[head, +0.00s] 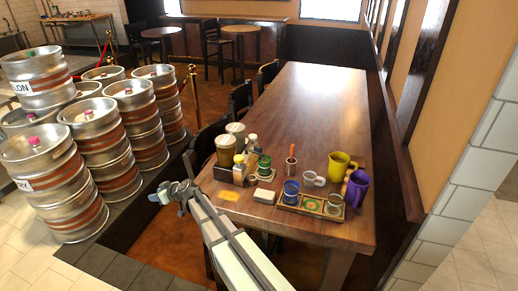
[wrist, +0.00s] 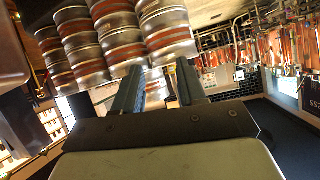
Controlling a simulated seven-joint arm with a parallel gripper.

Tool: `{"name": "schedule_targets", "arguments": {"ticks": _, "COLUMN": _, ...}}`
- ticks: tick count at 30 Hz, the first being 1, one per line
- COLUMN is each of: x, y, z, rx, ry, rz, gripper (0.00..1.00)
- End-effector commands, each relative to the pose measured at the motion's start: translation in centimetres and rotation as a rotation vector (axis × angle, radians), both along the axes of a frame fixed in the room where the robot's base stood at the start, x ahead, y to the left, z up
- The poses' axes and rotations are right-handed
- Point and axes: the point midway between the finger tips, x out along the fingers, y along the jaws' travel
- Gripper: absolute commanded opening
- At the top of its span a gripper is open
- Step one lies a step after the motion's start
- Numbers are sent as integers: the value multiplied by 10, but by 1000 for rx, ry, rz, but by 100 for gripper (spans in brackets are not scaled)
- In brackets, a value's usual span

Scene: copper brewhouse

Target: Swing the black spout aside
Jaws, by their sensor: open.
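I cannot make out a black spout in either view. My gripper (head: 168,194) is in the air just left of the table's near left corner in the head view, in front of the kegs. In the wrist view its two fingers (wrist: 160,66) stand apart with nothing held between them. The steel kegs show beyond the fingertips.
Stacked steel kegs (head: 50,190) stand at the left. The long wooden table (head: 318,95) holds cups, a condiment caddy (head: 229,176) and a wooden tray (head: 285,207) near its front. Its far half is clear. A wall runs along its right.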

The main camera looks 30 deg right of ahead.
Motion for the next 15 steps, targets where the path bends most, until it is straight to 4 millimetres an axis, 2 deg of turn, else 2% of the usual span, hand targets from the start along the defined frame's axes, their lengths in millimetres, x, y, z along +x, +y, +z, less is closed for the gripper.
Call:
{"name": "schedule_targets", "arguments": {"ticks": 1, "x": 20, "y": 4, "z": 26, "rx": 8, "ry": -57, "rz": -6, "gripper": 40}}
{"name": "schedule_targets", "arguments": {"ticks": 6, "x": 66, "y": 13, "z": 109, "rx": 30, "ry": -231, "rz": -30, "gripper": 40}}
{"name": "schedule_targets", "arguments": {"ticks": 11, "x": 96, "y": 15, "z": 177, "rx": 37, "ry": -366, "rz": -61, "gripper": 40}}
{"name": "schedule_targets", "arguments": {"ticks": 14, "x": 110, "y": 6, "z": 216, "rx": 13, "ry": -451, "rz": -76, "gripper": 40}}
{"name": "schedule_targets", "arguments": {"ticks": 15, "x": 114, "y": -3, "z": 231, "rx": -11, "ry": -489, "rz": -81, "gripper": 40}}
